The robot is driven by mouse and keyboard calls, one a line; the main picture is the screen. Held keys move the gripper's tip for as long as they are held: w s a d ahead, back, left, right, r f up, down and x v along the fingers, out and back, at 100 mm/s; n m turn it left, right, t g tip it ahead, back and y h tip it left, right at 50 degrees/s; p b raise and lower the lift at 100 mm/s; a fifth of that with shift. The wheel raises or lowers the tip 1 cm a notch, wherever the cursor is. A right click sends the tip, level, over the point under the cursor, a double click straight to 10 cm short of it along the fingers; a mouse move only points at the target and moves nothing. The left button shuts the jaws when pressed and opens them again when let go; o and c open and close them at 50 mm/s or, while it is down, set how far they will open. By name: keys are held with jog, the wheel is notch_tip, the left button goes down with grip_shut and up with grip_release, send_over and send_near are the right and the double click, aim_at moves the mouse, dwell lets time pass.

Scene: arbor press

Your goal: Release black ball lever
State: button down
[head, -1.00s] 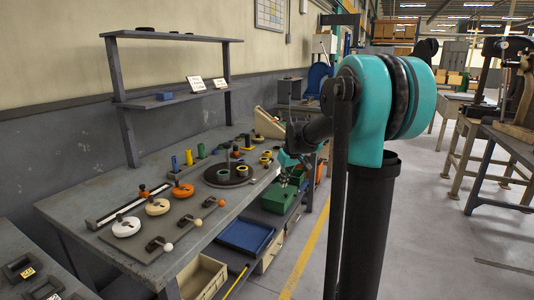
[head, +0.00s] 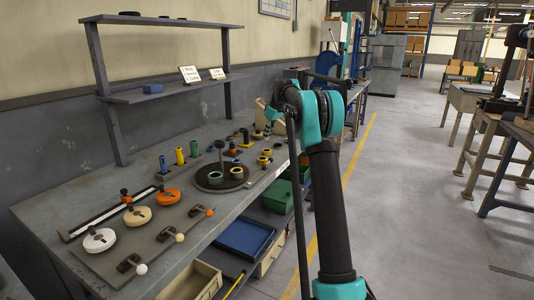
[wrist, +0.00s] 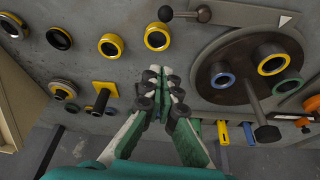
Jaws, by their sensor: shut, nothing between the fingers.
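I cannot make this lever out clearly in the head view. My gripper (wrist: 160,76) is shut and empty, with its fingertips below the lever's ball in the wrist view and apart from it. In the head view my gripper (head: 272,115) is partly hidden and sits over the far part of the bench.
A dark turntable (wrist: 215,97) with rings and a black-knobbed upright post (wrist: 268,134) is right of my fingers. Yellow-rimmed rings (wrist: 111,46) and a yellow block with a dark peg (wrist: 104,89) are on the left. The bench (head: 75,205) has a shelf behind it.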

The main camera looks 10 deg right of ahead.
aim_at(268, 163)
jog(key=shift+w, duration=0.3)
jog(key=x, duration=1)
jog(key=shift+s+d+f, duration=0.15)
jog(key=shift+s+d, duration=0.75)
jog(key=shift+s+d+f, duration=0.2)
jog(key=shift+s+d, duration=0.2)
jog(key=shift+s, duration=0.1)
